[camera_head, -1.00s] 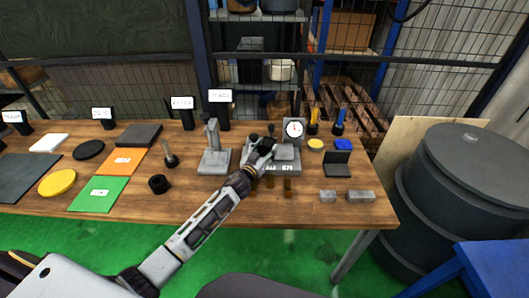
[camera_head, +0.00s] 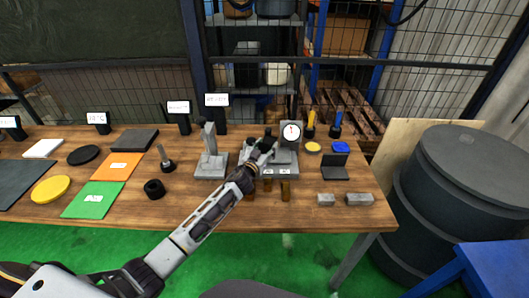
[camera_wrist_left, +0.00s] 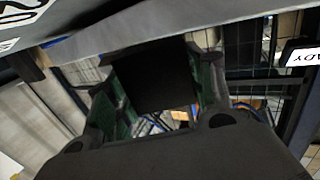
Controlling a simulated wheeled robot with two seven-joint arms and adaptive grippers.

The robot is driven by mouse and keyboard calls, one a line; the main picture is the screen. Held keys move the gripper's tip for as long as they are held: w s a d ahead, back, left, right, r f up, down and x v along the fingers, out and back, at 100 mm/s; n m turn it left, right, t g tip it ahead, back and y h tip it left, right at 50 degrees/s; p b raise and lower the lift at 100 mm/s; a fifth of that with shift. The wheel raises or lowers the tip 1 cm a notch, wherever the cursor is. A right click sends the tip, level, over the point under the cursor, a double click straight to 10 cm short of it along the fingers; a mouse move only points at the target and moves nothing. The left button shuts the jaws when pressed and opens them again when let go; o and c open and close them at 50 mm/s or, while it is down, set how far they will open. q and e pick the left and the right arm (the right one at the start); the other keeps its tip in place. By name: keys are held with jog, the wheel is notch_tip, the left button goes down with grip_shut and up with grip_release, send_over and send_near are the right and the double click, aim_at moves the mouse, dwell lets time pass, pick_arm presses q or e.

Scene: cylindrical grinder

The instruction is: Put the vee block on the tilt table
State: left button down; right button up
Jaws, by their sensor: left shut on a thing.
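My left gripper (camera_head: 264,146) is over the middle of the workbench, beside a grey fixture (camera_head: 284,157) that may be the tilt table. The fixture has a flat top, markings on its front and a round white dial behind. In the left wrist view, the gripper's two green-padded fingers are shut on a dark block (camera_wrist_left: 155,80), which I take to be the vee block. In the head view the block is small and mostly hidden by the gripper. I cannot tell whether it touches the fixture. My right gripper is not in view.
A grey stand (camera_head: 211,160) is close left of the gripper. Brown pegs (camera_head: 285,190) stand in front of the fixture. A black hinged piece (camera_head: 334,167) and two grey blocks (camera_head: 359,199) lie to the right. Orange (camera_head: 115,167) and green mats lie left. The front middle is clear.

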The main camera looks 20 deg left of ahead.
pick_arm(q)
jog(key=shift+f, duration=0.1)
jog(key=c, duration=0.9)
grip_release()
jog(key=shift+s+f, duration=0.1)
jog(key=shift+f, duration=0.2)
jog(key=o, duration=0.3)
jog(key=shift+r, duration=0.1)
jog(key=shift+o, duration=0.2)
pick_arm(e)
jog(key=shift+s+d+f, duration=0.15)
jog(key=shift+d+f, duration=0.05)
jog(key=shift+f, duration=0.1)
pick_arm(q)
jog(key=shift+s, duration=0.15)
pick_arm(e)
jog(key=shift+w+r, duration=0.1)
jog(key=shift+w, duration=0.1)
